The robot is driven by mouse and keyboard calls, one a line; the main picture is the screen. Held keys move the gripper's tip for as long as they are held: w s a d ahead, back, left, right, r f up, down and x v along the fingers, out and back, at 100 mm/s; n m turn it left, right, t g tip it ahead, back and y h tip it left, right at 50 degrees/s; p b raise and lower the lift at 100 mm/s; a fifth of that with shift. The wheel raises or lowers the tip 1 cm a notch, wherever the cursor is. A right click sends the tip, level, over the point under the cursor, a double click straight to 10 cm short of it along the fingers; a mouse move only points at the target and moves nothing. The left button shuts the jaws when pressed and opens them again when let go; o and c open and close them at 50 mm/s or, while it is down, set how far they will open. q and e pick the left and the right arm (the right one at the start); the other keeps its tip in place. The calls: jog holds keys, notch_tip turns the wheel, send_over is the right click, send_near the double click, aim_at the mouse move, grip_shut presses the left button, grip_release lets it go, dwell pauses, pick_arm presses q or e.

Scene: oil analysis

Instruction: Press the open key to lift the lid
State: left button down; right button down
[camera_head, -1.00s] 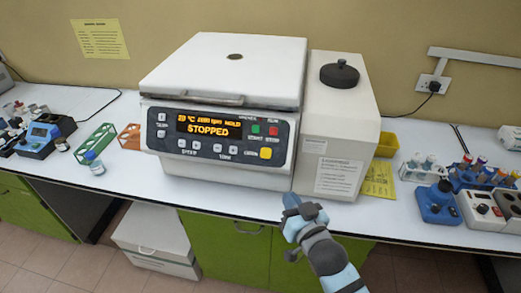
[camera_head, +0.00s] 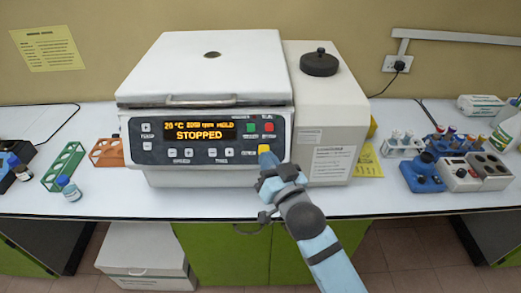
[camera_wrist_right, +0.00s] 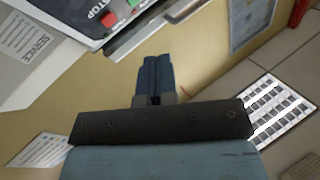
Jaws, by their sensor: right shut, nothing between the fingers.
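The centrifuge (camera_head: 160,168) stands on the bench with its white lid (camera_head: 215,75) down. Its panel display (camera_head: 198,131) reads STOPPED in orange. The yellow open key (camera_head: 264,149) is at the panel's lower right, partly covered by my right gripper (camera_head: 268,158). That gripper is shut and empty, its blue fingertips at the key's lower edge; I cannot tell whether they touch it. In the right wrist view the closed fingers (camera_wrist_right: 156,68) point up toward the machine's front, with the red stop key (camera_wrist_right: 108,18) in view and the yellow key not visible. My left gripper is not in view.
A white unit with a black knob (camera_head: 319,62) stands against the centrifuge's right side. A green rack (camera_head: 64,167) and an orange rack (camera_head: 106,152) are at left. Tube racks and small blue and white devices (camera_head: 422,176) are at right. The bench front is clear.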

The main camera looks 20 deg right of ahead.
jog(key=shift+d, duration=0.1)
dwell(0.3)
jog(key=w+d+f+b, duration=0.2)
jog(key=w+f+b, duration=0.2)
jog(key=w, duration=0.3)
jog(key=shift+f, duration=0.3)
dwell(0.5)
dwell(0.8)
jog(key=shift+w, duration=0.15)
dwell(0.5)
jog(key=shift+w+d+f, duration=0.1)
jog(key=shift+w+f, duration=0.15)
